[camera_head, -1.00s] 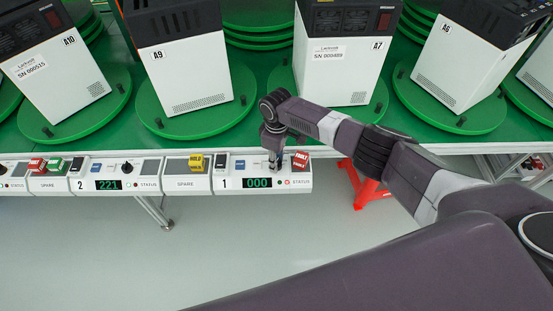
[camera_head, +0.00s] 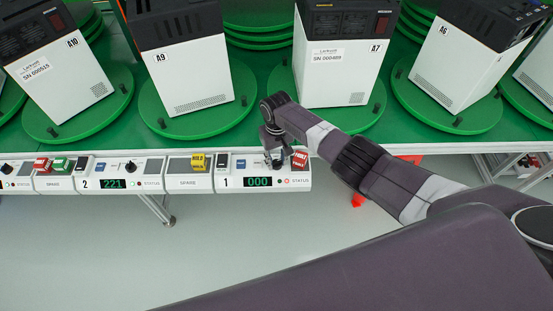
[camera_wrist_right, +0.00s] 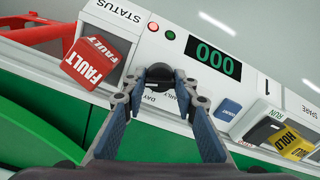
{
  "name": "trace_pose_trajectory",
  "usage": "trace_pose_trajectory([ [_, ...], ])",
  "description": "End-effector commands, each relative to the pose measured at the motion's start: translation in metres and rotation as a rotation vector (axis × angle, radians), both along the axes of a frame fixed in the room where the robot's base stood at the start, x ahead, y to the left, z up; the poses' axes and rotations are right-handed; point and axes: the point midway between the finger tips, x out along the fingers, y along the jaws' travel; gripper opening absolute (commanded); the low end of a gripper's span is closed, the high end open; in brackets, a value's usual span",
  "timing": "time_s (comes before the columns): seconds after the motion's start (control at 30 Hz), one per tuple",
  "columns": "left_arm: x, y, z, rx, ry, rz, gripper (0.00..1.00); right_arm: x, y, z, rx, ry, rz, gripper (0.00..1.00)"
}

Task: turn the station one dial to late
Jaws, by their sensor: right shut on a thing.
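The station one panel (camera_head: 221,184) is at the right end of the control strip, its display (camera_head: 258,182) reading 000. My right gripper (camera_head: 274,158) is down at this panel, between the display and the FAULT block. In the right wrist view, my right gripper (camera_wrist_right: 161,86) is shut on the black dial (camera_wrist_right: 160,72), with a finger on each side of it. Parts of the words DAY and EARLY show by the dial. I cannot read its pointer or see a LATE mark. My left gripper is not in view.
A red FAULT block (camera_head: 299,159) sits close beside the gripper; it also shows in the right wrist view (camera_wrist_right: 96,62). A yellow HOLD block (camera_head: 198,161) is further left. Green turntables (camera_head: 205,125) with white machines (camera_head: 195,75) stand behind the strip.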

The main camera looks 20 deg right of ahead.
Motion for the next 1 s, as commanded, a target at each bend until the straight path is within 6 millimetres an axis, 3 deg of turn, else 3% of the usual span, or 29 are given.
trace_pose_trajectory([
  [0.63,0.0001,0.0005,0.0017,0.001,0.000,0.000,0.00,0.0007,0.0000,0.0004,0.000,-0.002,-0.048,0.02],
  [0.67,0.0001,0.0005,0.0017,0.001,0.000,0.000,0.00,0.0007,0.0000,0.0004,0.000,-0.002,-0.048,0.30],
  [0.7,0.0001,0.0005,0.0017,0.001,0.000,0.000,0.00,0.0007,0.0000,0.0004,0.000,-0.002,-0.047,0.34],
  [0.8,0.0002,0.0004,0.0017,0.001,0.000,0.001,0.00,0.0007,0.0000,0.0004,0.000,-0.002,-0.047,0.45],
  [1.0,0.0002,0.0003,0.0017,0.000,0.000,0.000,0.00,0.0005,0.0000,0.0003,0.000,-0.001,-0.046,0.45],
])
